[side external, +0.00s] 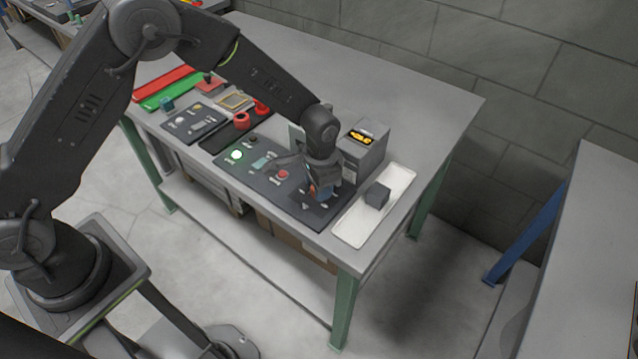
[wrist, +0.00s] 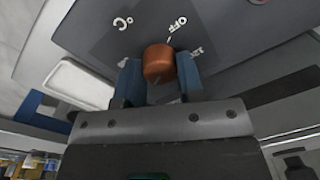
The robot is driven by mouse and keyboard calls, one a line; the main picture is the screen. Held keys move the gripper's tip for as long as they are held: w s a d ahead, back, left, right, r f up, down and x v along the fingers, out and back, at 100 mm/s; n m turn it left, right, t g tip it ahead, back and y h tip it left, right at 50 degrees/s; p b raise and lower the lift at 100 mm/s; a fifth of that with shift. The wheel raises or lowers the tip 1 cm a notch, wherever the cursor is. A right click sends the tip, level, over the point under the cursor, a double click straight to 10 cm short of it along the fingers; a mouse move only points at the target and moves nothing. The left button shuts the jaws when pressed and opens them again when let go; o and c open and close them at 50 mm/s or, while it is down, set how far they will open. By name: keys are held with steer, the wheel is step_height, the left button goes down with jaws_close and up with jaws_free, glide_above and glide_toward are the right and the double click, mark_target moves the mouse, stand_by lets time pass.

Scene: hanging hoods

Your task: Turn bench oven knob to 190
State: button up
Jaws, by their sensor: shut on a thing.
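The copper-orange knob (wrist: 158,62) sits on a dark grey panel (wrist: 92,42) in the wrist view. "OFF" and "°C" are printed near it, and another marking is partly covered by a finger. A short pale line shows between the knob and "OFF"; I cannot read a pointer on the knob itself. My gripper (wrist: 160,72) has its two blue fingers on either side of the knob, shut on it. In the side view my gripper (side external: 320,192) is low over the near right end of the dark panel (side external: 262,178) and hides the knob.
A grey box (side external: 365,155) with a yellow and black label stands behind my gripper. A white tray (side external: 350,232) holding a grey cube (side external: 377,195) lies to the right. Other panels and red parts (side external: 241,120) are to the left. The bench's back right is clear.

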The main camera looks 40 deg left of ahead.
steer(key=o, duration=0.9)
steer(key=r, duration=1.3)
steer(key=shift+s+d+r, duration=0.15)
steer(key=shift+d+r, duration=0.15)
steer(key=shift+r, duration=0.1)
steer(key=s+a+r+n+t, duration=0.1)
steer(key=s+a+r, duration=0.35)
steer(key=r, duration=0.35)
steer(key=s+a+r+n+t, duration=0.1)
steer(key=s+a+r, duration=0.1)
steer(key=s, duration=0.4)
steer(key=s+a+r+n+t, duration=0.1)
steer(key=s+a+r+t, duration=0.1)
steer(key=s, duration=0.5)
steer(key=s+a+r+n+t, duration=0.1)
steer(key=s+a+r+n, duration=0.1)
steer(key=s+a, duration=0.2)
steer(key=shift+s+r+h, duration=0.1)
steer(key=shift+s+h, duration=0.2)
steer(key=shift+s, duration=1.1)
